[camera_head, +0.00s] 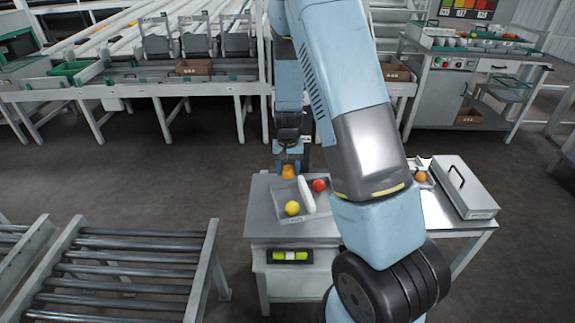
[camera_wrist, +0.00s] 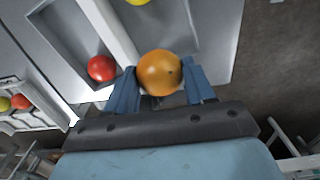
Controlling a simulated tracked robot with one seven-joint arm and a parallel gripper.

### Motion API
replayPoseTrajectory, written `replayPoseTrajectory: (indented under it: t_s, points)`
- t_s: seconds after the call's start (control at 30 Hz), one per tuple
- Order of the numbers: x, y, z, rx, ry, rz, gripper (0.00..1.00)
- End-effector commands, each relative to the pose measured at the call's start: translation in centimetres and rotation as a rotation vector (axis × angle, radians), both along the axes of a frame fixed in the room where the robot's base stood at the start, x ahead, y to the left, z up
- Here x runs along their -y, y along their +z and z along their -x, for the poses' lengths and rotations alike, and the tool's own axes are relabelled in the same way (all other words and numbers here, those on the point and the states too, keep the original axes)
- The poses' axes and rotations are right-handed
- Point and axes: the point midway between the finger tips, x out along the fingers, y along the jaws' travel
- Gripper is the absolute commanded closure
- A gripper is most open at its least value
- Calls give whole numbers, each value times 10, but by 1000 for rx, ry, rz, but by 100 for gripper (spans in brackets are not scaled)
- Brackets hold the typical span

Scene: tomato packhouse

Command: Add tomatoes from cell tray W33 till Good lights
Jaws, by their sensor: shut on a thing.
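My gripper (camera_head: 289,164) is shut on an orange tomato (camera_wrist: 160,73), which shows between the blue fingers in the wrist view. In the head view it is at the far edge of a grey two-part tray (camera_head: 283,215). A yellow tomato (camera_head: 292,208) lies left of the tray's white divider (camera_head: 306,194) and a red tomato (camera_head: 319,185) lies right of it. A white cell tray (camera_head: 425,184) with an orange tomato (camera_head: 421,177) is partly hidden behind my arm; it shows red and yellow tomatoes in the wrist view. I cannot read W33 on it.
A panel (camera_head: 290,256) on the bench front shows a yellow-green lit strip; its wording is too small to read. A grey lidded case (camera_head: 465,187) with a handle stands at the bench's right. A roller conveyor (camera_head: 130,268) is at the left front. Open floor lies behind the bench.

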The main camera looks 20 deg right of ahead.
Motion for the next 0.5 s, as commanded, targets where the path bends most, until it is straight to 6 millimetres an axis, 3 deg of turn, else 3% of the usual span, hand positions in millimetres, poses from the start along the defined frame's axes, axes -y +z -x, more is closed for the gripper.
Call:
replayPoseTrajectory:
  t_s: [0.5]
  points:
    - [-6,-51,0,-3,9,0,61]
